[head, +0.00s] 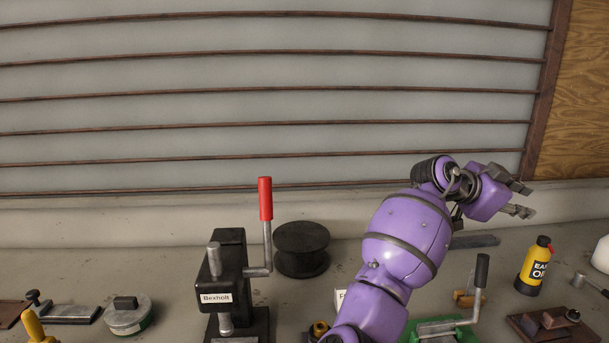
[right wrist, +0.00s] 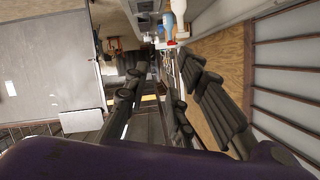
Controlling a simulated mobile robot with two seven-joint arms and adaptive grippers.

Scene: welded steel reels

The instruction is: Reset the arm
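My right arm, purple with dark joints, rises from the bottom of the head view and bends to the right. My right gripper (head: 526,199) is at its end, raised above the bench and pointing right. Its two grey fingers are apart with nothing between them. In the right wrist view the fingers of the right gripper (right wrist: 152,115) also stand apart and empty. My left arm and gripper are not in view.
A black press with a red-handled lever (head: 265,200) stands on the bench (head: 170,260), beside a black reel (head: 301,249). A yellow oil bottle (head: 534,266) stands below the right gripper. A green-based tool with a black-handled lever (head: 481,272) is beside my arm.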

